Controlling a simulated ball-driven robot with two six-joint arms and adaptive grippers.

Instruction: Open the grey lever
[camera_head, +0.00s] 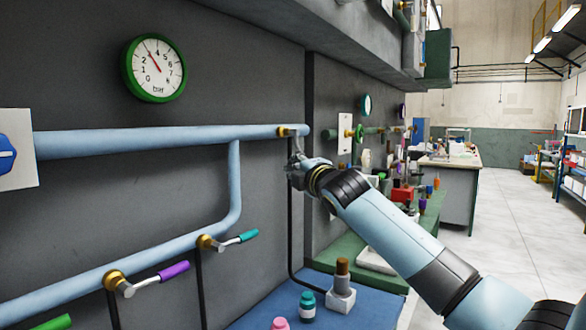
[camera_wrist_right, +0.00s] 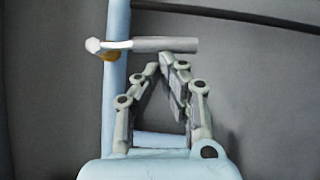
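The grey lever (camera_wrist_right: 165,45) shows in the right wrist view as a grey handle on a pale metal arm, with a brass fitting on the blue pipe (camera_wrist_right: 116,75). The handle lies across the pipe, pointing right. In the head view the lever (camera_head: 295,143) hangs at the brass valve (camera_head: 287,131) on the upper pipe's right end, and my gripper hides much of it. My right gripper (camera_wrist_right: 162,62) has its fingertips drawn together just under the handle in the wrist view; it is not around the handle. In the head view the right gripper (camera_head: 296,168) is at the lever. My left gripper is not in view.
A purple lever (camera_head: 174,271) and a teal lever (camera_head: 248,236) sit on the lower pipe. A green-rimmed gauge (camera_head: 154,67) is above. A bottle (camera_head: 307,306) and a fitting with a brown top (camera_head: 342,285) stand on the blue bench (camera_head: 365,313) below.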

